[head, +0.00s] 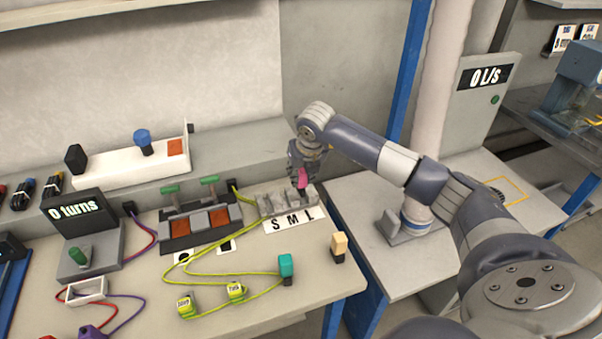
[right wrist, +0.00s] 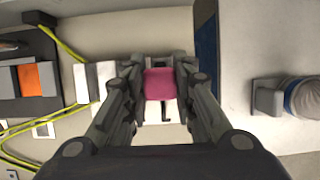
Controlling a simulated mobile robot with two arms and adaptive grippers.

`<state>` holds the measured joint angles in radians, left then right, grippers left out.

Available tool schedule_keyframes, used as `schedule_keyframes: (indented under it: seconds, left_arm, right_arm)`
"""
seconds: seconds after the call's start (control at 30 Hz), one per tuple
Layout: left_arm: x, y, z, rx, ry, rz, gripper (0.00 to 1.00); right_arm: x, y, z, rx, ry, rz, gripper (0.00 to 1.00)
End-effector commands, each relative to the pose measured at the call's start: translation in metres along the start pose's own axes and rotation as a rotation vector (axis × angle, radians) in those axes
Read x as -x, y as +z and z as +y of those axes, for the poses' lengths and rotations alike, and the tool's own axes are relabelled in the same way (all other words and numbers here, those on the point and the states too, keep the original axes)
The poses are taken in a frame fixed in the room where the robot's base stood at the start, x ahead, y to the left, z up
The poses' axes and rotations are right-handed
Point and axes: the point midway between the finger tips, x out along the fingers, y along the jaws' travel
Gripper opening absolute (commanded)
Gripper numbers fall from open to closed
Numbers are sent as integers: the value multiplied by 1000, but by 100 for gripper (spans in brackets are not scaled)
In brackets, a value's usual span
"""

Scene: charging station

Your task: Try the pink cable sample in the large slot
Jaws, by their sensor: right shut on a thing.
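My right gripper (head: 301,178) is shut on the pink cable sample (head: 302,178) over the right part of the grey slot block (head: 272,202). The block's front label reads S, M, L, and the sample is above the L end. In the right wrist view the pink sample (right wrist: 159,84) sits between the two fingers of my right gripper (right wrist: 160,88). Whether the sample is inside the large slot or just above it cannot be told, as the gripper hides its lower end. My left gripper is not in view.
A teal sample (head: 286,265) and a beige sample (head: 339,246) stand upright near the table's front right edge. Yellow cables with two yellow tags (head: 236,291) lie in front of the block. A display reading 0 turns (head: 77,210) stands at the left.

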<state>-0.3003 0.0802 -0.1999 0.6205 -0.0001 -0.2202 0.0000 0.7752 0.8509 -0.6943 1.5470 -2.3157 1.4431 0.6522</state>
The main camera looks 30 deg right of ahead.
Motion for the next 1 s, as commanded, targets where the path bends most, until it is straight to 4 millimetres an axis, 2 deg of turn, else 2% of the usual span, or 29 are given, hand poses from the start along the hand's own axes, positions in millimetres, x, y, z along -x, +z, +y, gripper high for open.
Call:
schedule_keyframes:
  seconds: [0.83, 0.87, 0.93, 1.0]
  left_arm:
    - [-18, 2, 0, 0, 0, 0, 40]
    - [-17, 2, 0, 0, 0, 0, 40]
    - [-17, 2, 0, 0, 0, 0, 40]
    - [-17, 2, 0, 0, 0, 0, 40]
  right_arm:
    - [-21, -9, 0, 0, -1, 0, 1]
    - [-19, -8, 0, 0, -1, 0, 31]
    - [-19, -8, 0, 0, -1, 0, 47]
    - [-19, -8, 0, 0, -1, 0, 48]
